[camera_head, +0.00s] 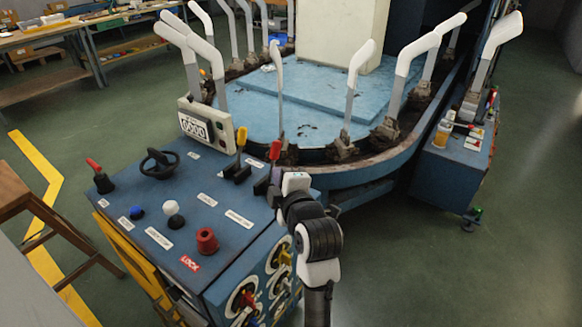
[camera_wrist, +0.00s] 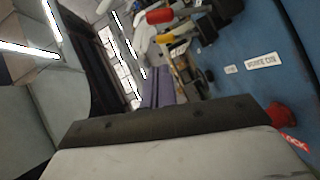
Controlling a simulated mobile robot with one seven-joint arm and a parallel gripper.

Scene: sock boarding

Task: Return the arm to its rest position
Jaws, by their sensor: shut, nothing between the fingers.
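My arm (camera_head: 320,240) rises from the bottom of the head view to the right edge of the control console (camera_head: 150,205). Its white end is beside the red-handled lever (camera_head: 275,151) and the yellow-handled lever (camera_head: 241,138). My gripper (camera_wrist: 157,88) shows in the wrist view as two purple-grey fingers close together, shut and empty. In the head view the fingers are hard to make out against the lever bases. The wrist view also shows a red handle (camera_wrist: 160,16) and a yellow handle (camera_wrist: 168,38) beyond the fingertips; contact cannot be told.
A blue oval machine bed (camera_head: 320,95) with several upright white sock forms (camera_head: 361,62) stands behind the console. The console carries a black handwheel (camera_head: 158,163) and a red knob (camera_head: 207,240). A wooden stool (camera_head: 12,190) is at left. Green floor (camera_head: 450,270) is clear at right.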

